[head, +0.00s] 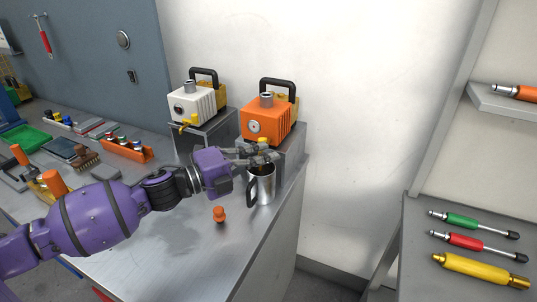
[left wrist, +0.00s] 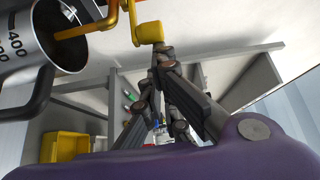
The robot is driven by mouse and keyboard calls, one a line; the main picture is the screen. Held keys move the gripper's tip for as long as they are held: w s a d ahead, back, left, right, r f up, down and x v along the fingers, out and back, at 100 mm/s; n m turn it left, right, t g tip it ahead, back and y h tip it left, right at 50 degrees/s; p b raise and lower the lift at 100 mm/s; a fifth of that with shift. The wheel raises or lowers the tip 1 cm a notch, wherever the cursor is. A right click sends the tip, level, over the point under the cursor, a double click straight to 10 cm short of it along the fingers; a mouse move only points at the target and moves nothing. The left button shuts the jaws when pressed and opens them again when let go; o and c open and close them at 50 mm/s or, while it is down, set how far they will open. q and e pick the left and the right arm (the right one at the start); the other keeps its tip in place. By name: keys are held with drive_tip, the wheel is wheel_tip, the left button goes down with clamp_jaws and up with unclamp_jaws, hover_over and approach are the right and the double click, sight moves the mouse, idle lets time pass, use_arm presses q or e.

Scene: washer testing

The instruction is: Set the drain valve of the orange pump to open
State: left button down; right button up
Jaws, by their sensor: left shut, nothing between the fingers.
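The orange pump (head: 266,120) stands on a grey block at the table's back right corner. Its yellow drain valve (head: 263,141) shows just above my left gripper (head: 267,155), which partly hides it. In the left wrist view, the yellow valve handle (left wrist: 149,33) lies right at the tips of my left gripper (left wrist: 158,60), whose fingers are together and empty. I cannot tell whether they touch it. A steel measuring cup (head: 264,186) with a dark handle stands below the valve. It also shows in the left wrist view (left wrist: 45,75), near an orange-yellow spout (left wrist: 82,31).
A white pump (head: 192,104) with a yellow valve stands on a block to the left. A small orange piece (head: 219,214) lies on the steel table (head: 190,255), whose front right is otherwise clear. Tools and trays crowd the left. A shelf (head: 428,220) with coloured tools is at the right.

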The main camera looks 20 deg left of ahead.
use_arm(q)
drive_tip(key=shift+s+a+p, duration=0.2)
drive_tip(key=shift+a+p, duration=0.2)
drive_tip(key=shift+a, duration=0.4)
idle(0.4)
